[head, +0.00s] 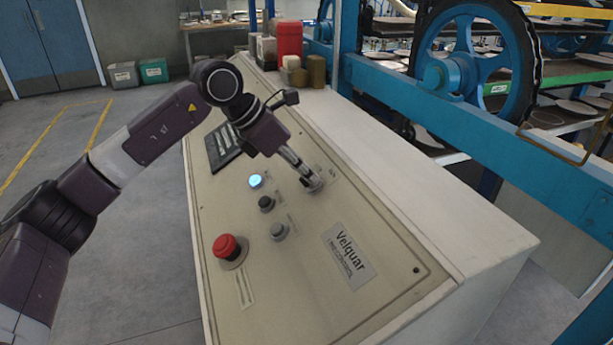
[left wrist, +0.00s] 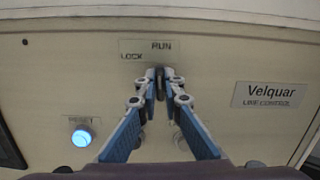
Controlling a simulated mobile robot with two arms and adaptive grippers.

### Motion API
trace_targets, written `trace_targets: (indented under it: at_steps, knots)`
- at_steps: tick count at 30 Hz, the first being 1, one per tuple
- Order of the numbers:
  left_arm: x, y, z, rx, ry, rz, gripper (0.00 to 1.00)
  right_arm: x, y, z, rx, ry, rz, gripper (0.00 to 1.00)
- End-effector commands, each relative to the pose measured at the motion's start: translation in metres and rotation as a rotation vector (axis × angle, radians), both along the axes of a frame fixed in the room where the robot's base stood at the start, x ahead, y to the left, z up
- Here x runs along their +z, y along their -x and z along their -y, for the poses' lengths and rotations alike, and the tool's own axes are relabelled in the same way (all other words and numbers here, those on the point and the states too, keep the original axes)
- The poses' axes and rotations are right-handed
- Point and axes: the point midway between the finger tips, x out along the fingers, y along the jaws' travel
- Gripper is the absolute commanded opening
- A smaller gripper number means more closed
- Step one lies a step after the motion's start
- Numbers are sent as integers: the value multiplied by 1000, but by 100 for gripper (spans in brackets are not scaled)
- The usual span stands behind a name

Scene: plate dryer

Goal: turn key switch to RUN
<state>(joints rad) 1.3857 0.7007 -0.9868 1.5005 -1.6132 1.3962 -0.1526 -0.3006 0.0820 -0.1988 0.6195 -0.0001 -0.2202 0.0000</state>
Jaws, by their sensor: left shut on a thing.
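The key switch (left wrist: 160,84) is on the sloped cream control panel (head: 340,290), under a label plate (left wrist: 158,50) reading LOCK and RUN. My left gripper (head: 312,183) reaches down to it from the upper left in the head view. In the left wrist view, the left gripper (left wrist: 160,76) is shut on the key switch, its fingertips just below the label. The fingers hide most of the switch, so I cannot tell exactly which way it points. My right gripper is not in view.
A lit blue reset button (head: 256,181), a black knob (head: 266,203), a grey button (head: 279,231) and a red emergency stop (head: 228,247) sit nearby on the panel. A dark screen (head: 222,147) lies behind my arm. Blue machinery with a wheel (head: 470,70) stands to the right.

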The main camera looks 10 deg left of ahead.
Motion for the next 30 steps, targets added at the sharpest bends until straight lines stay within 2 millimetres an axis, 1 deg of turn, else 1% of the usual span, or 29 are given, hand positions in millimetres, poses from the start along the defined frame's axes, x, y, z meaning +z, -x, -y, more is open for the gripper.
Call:
trace_targets:
  at_steps: [1,9,23,24,27,28,30]
  knots:
    - [-3,1,0,-19,-9,4,0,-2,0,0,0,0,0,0]
    - [-2,1,0,-80,-29,35,0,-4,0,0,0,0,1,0]
    - [-2,1,0,-91,-33,40,0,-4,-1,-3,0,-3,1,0]
    - [-2,1,0,-90,-33,40,10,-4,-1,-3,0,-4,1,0]
    - [-2,1,0,-90,-33,40,21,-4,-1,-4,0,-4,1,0]
    - [-2,1,0,-90,-32,40,25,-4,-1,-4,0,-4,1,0]
    - [-2,1,0,-90,-32,40,25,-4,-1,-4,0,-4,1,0]
